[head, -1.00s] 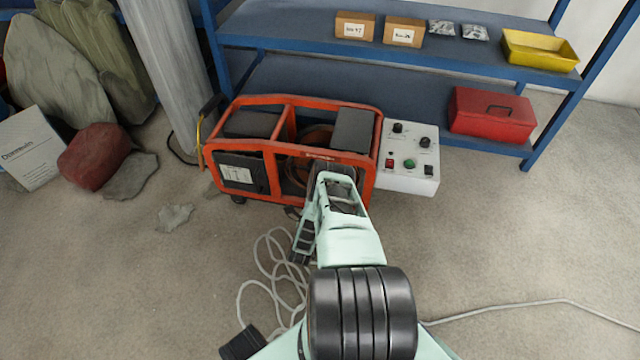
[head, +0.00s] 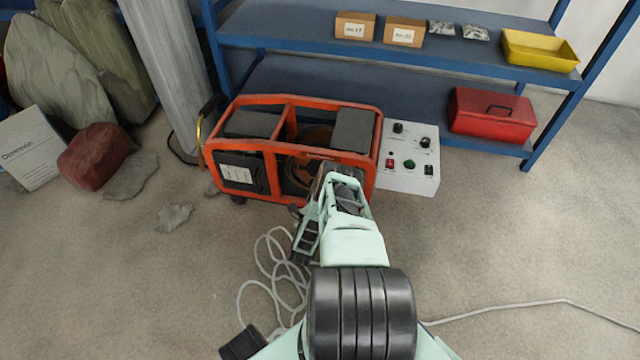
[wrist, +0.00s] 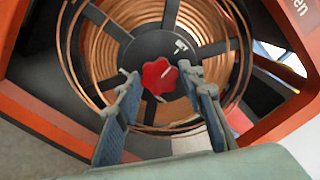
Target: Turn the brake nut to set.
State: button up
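The brake nut is a red lobed knob (wrist: 160,77) at the centre of the dark reel hub (wrist: 153,48) in the wrist view. A small white mark (wrist: 181,45) shows on the hub, above right of the knob. My gripper (wrist: 159,80) is open, with one fingertip on each side of the knob. Narrow gaps seem to show between fingertips and knob; I cannot tell whether either touches. In the head view my gripper (head: 335,168) is at the front of the orange-framed machine (head: 322,100), and hides the knob.
Copper-coloured wire coils (wrist: 112,30) surround the hub. Orange frame bars (wrist: 40,118) border the opening closely. A white control box (head: 410,160) stands right of the machine. Grey cable (head: 262,270) lies on the floor. Blue shelving (head: 400,62) stands behind.

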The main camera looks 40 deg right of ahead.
jog(key=shift+o, duration=1.4)
